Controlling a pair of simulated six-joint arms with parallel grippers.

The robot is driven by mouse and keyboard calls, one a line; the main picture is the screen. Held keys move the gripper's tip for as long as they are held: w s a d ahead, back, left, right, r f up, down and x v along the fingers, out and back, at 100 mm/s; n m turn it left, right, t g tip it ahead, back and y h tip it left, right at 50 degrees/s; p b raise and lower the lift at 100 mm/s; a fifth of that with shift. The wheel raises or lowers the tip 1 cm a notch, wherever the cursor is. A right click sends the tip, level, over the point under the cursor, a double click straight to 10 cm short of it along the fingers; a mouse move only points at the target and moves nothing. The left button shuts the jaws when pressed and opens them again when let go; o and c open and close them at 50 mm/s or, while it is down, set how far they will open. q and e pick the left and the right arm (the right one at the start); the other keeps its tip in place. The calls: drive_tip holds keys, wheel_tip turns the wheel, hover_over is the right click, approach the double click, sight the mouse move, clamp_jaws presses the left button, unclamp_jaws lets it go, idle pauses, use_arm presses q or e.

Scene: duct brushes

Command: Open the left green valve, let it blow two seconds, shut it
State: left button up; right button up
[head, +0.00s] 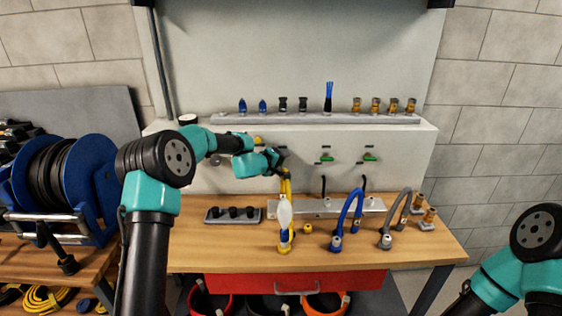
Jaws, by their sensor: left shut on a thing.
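My left gripper (279,160) is at the wall panel, at the left end of the row of green valves, and is shut. The left green valve's handle is hidden behind its fingers, so its angle cannot be seen. The middle green valve (327,158) and right green valve (370,157) show with handles lying level. Below the gripper, a yellow hose (287,186) arches down to the bench. A pale white plume (284,212) shows in front of this hose, above its yellow and blue end (284,240). My right gripper is out of view.
A blue hose (348,210) and a grey hose (402,212) stand right of the yellow one. A dark holder (233,215) sits left on the bench (210,252). A shelf (300,118) with brushes and brass fittings runs above the valves. A blue reel (62,185) stands left.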

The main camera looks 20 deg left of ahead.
use_arm(q)
drive_tip(key=shift+f+n+t+h, duration=0.2)
drive_tip(key=shift+n+t+h, duration=0.9)
drive_tip(key=shift+n+t, duration=0.25)
drive_tip(key=o, duration=0.9)
drive_tip(key=v, duration=1.7)
drive_tip(key=shift+s+a+r, duration=0.15)
drive_tip(key=shift+s+r, duration=0.05)
drive_tip(key=shift+r, duration=0.05)
